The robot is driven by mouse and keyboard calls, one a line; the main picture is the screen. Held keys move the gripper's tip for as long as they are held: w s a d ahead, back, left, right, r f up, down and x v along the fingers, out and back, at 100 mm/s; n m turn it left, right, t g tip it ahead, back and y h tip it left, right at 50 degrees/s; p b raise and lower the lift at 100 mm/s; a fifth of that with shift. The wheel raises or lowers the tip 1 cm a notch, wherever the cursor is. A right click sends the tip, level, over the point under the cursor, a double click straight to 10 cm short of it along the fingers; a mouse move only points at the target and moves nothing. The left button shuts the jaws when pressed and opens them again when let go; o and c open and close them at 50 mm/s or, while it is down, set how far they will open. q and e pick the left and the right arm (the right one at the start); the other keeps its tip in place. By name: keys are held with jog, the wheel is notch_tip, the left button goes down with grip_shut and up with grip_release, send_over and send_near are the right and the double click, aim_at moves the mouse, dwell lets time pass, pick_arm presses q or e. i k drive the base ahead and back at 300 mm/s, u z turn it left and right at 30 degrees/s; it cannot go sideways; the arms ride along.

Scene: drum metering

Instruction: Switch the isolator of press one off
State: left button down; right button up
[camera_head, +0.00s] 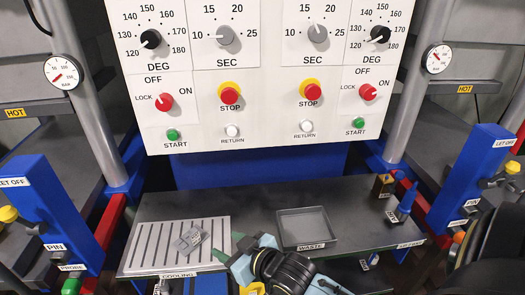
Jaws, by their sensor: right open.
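Two red isolator knobs on the white panel each have OFF above, LOCK at left and ON at right. The left isolator (164,102) has its white mark toward the upper left, near LOCK. The right isolator (367,92) appears turned toward ON, though its mark is small. No press number is legible. My right gripper (228,246) is open at the bottom centre, low over the cooling rack's right edge, well below and apart from both isolators. My left gripper is not in view.
Red STOP buttons (230,96), green START buttons (173,135) and dials surround the isolators. Below are a slotted cooling rack (155,247) with a grey piece (189,239) and a waste tray (305,246). Blue posts (60,215) flank the shelf. The space before the panel is clear.

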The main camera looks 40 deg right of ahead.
aim_at(369, 93)
jog(key=z, duration=1.35)
